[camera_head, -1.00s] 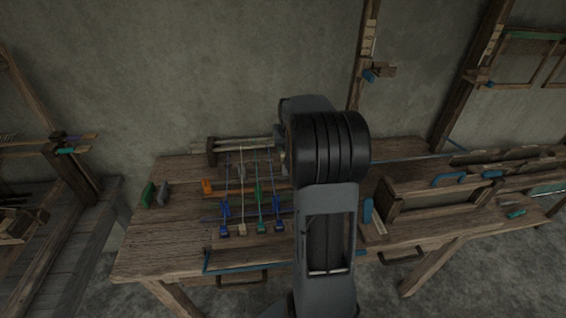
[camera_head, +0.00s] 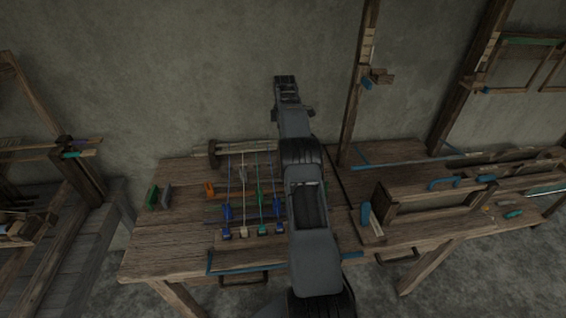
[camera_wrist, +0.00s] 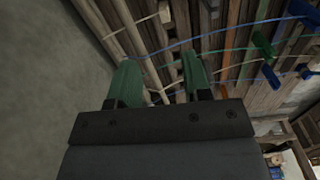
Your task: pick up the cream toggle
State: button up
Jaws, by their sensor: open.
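The cream toggle (camera_head: 243,232) sits near the front edge of the workbench in the head view, at the end of a pale cord. Blue toggles (camera_head: 226,233) stand beside it in the same row. My gripper (camera_head: 286,82) is raised high above the back of the bench, far from the toggle. In the wrist view my gripper (camera_wrist: 160,76) shows two green fingers spread apart with nothing between them. A small cream piece (camera_wrist: 165,12) shows at the top there; I cannot tell whether it is the toggle.
The wooden workbench (camera_head: 165,235) has a roller (camera_head: 232,150) at its back and several cords running forward. A green block (camera_head: 152,196) and an orange piece (camera_head: 209,190) lie left. A wooden frame (camera_head: 435,205) stands right. A post (camera_head: 358,85) rises behind.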

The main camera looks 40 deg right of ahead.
jog(key=shift+n, duration=0.6)
notch_tip(320, 180, down, 8)
jog(key=shift+s+f+b, duration=0.15)
jog(key=shift+f+b, duration=0.05)
jog(key=shift+b, duration=0.15)
jog(key=shift+f+p, duration=0.45)
jog(key=shift+f, duration=2.35)
jog(key=shift+s, duration=0.1)
jog(key=shift+c, duration=0.4)
grip_shut()
